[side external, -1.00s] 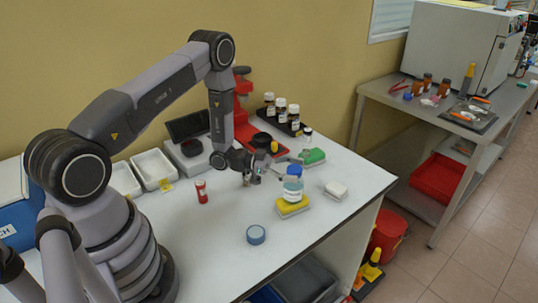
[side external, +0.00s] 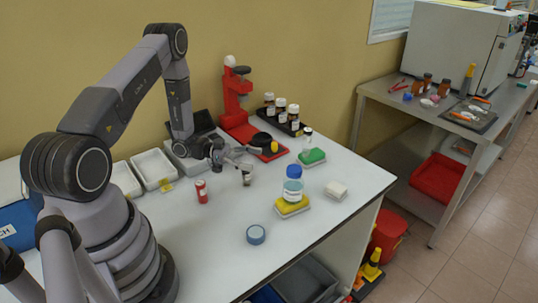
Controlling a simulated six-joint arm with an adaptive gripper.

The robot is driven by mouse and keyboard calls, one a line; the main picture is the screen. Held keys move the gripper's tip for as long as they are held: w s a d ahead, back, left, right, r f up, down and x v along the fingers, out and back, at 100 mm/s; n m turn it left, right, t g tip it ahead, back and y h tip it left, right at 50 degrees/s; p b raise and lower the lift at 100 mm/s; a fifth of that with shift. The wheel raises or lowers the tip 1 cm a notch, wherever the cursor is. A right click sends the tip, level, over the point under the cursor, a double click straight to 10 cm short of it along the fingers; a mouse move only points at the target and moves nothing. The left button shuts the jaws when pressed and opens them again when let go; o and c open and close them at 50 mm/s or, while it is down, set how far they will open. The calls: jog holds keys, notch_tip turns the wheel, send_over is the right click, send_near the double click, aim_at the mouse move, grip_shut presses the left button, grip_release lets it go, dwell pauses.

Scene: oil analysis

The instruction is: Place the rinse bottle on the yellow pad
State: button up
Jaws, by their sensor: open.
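The rinse bottle (side external: 293,188), clear with a blue cap, stands upright on the yellow pad (side external: 291,208) near the right part of the white table. My gripper (side external: 252,158) is open and empty, behind and to the left of the bottle and apart from it. Its fingers point to the right.
A small jar (side external: 247,178) stands just below my gripper, with a red can (side external: 201,190) to its left. A green pad (side external: 312,156), a white block (side external: 336,190) and a blue round lid (side external: 256,235) lie around the bottle. A red stand (side external: 235,100) rises behind.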

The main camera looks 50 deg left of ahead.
jog(key=w+a+r+y, duration=0.3)
jog(key=w+r+y, duration=0.6)
jog(key=r, duration=0.2)
jog(key=s+r+n+y, duration=0.2)
jog(key=r+y, duration=0.1)
jog(key=r, duration=0.3)
jog(key=s+r+n+y, duration=0.3)
jog(key=r, duration=0.4)
jog(key=s+d+r+n+g, duration=0.1)
jog(key=s+d+n, duration=0.1)
jog(key=s, duration=0.7)
jog(key=s+d+r+n+g, duration=0.2)
jog(key=s+d, duration=0.2)
jog(key=s, duration=0.5)
jog(key=s+d+r+n+g, duration=0.1)
jog(key=s+d, duration=0.3)
jog(key=s, duration=0.4)
jog(key=shift+s+r+n+h, duration=0.4)
jog(key=shift+r+n, duration=0.1)
jog(key=shift+n, duration=0.1)
